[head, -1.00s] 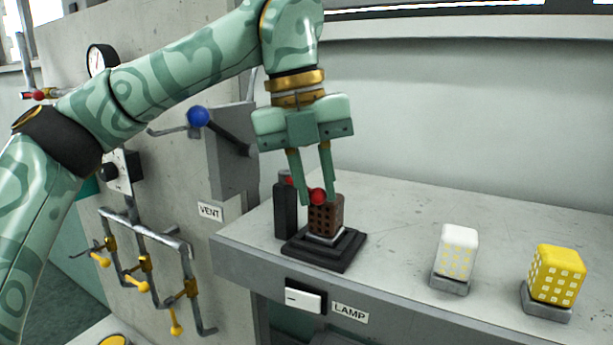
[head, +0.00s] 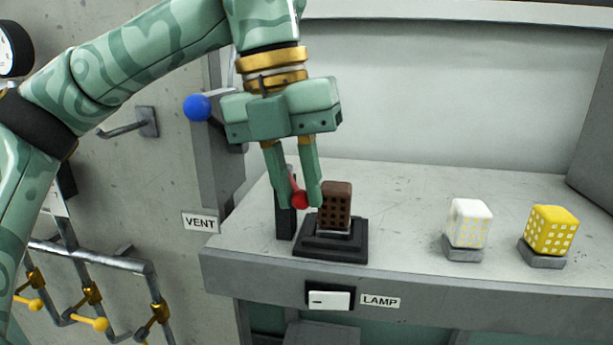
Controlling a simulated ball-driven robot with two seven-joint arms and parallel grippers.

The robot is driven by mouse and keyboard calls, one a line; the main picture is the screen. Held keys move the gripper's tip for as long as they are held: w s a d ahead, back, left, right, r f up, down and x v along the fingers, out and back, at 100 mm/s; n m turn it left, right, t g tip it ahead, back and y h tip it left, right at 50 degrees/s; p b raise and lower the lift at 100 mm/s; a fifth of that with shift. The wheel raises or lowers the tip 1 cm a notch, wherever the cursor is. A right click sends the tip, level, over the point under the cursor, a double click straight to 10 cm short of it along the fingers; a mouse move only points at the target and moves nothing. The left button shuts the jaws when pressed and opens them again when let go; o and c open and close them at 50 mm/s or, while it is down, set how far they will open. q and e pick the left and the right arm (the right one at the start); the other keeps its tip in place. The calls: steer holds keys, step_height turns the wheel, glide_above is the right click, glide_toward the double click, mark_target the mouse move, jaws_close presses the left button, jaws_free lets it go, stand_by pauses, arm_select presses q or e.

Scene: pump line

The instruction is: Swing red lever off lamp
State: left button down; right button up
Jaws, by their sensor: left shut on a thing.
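The red lever (head: 299,199) has a round red knob and a short red arm reaching back to a black post (head: 285,218). My left gripper (head: 298,203) points down and is shut on the knob, which shows between its two fingers. The lamp, a brown block with small square holes (head: 336,206), stands upright on a black stepped base (head: 332,251). The knob now sits just left of the lamp; the right finger is close to the lamp's left side, and I cannot tell whether they touch. My right gripper is not in view.
A white lamp (head: 468,222) and a yellow lamp (head: 551,230) stand on the bench to the right, with free bench between. A white switch (head: 330,299) is on the front edge by the LAMP label (head: 380,301). A blue-knobbed lever (head: 197,107) is on the left wall.

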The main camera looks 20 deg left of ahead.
arm_select(q)
steer(key=shift+r, duration=0.15)
steer(key=c, duration=1.3)
jaws_free()
steer(key=shift+o, duration=0.2)
steer(key=shift+w, duration=0.1)
steer(key=a+r, duration=0.3)
steer(key=r, duration=1.3)
steer(key=shift+s+p, duration=0.25)
steer(key=shift+p, duration=0.15)
steer(key=shift+f, duration=0.1)
